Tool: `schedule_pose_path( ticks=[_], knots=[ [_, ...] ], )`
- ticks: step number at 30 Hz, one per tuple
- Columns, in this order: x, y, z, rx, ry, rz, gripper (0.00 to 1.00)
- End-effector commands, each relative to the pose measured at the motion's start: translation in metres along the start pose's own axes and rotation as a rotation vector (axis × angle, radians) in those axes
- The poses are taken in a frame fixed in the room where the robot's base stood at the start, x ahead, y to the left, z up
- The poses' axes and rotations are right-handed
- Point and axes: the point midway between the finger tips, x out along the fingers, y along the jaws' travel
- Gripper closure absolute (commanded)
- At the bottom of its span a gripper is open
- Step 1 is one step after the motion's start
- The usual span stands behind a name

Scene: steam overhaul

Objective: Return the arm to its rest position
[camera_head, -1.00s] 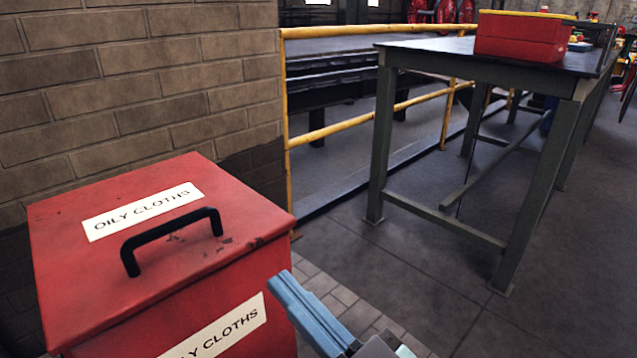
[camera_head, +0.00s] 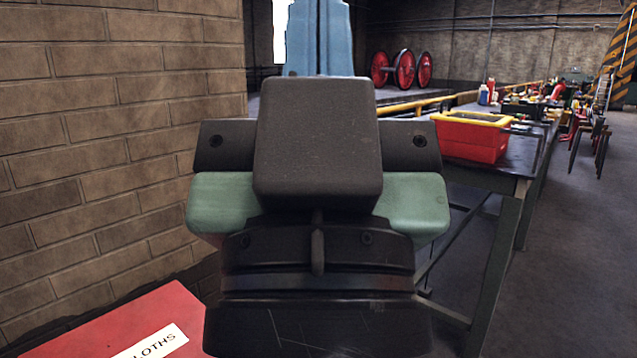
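My gripper (camera_head: 319,30) is raised in the middle of the head view, seen from behind. Its blue fingers point up and reach the top edge of the picture, so the tips are cut off. The fingers lie close together and look shut, with nothing visible between them. The dark wrist body and green side parts below them are mine and fill the middle of the view. The gripper stands clear of everything around it, as far as I can see.
A red oily cloths bin (camera_head: 105,325) is at the lower left, partly cut off. A brick wall (camera_head: 90,150) rises behind it. To the right, a red box with a yellow rim (camera_head: 472,140) stands on a dark workbench (camera_head: 520,155).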

Motion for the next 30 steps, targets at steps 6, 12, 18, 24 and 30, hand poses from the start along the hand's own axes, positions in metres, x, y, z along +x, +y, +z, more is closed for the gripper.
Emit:
schedule_pose_path(
  ticks=[6, 12, 18, 24, 30],
  knots=[
    [0.06, 0.0, -0.055, -0.002, -0.003, 0.0, 1.0],
    [0.106, 0.0, -0.098, -0.002, -0.005, -0.001, 1.0],
    [0.152, 0.0, -0.141, -0.002, -0.005, -0.002, 1.0],
    [0.198, -0.001, -0.184, -0.001, -0.005, -0.002, 1.0],
    [0.234, -0.001, -0.218, -0.001, -0.006, -0.003, 1.0]
  ],
)
